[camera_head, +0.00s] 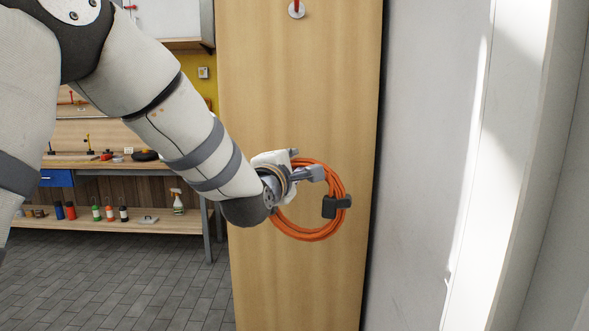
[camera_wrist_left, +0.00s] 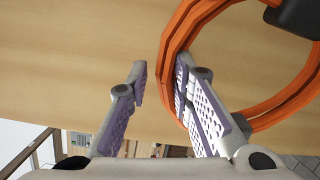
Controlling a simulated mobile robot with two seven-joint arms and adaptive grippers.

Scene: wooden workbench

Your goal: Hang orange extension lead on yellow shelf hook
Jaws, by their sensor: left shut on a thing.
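The orange extension lead (camera_head: 305,236) is a round coil with a dark plug block (camera_head: 336,206) on its right side. A red hook on a white round base (camera_head: 297,9) is high on the panel, above the coil and cut by the picture's top edge. I cannot make out a yellow hook. My right gripper is not in view.
The tall wooden panel (camera_head: 300,100) fills the middle, with a pale wall (camera_head: 430,150) to its right. At the left is a workbench (camera_head: 180,163) with small tools. Its lower shelf (camera_head: 110,226) holds several bottles. The tiled floor (camera_head: 110,285) in front is clear.

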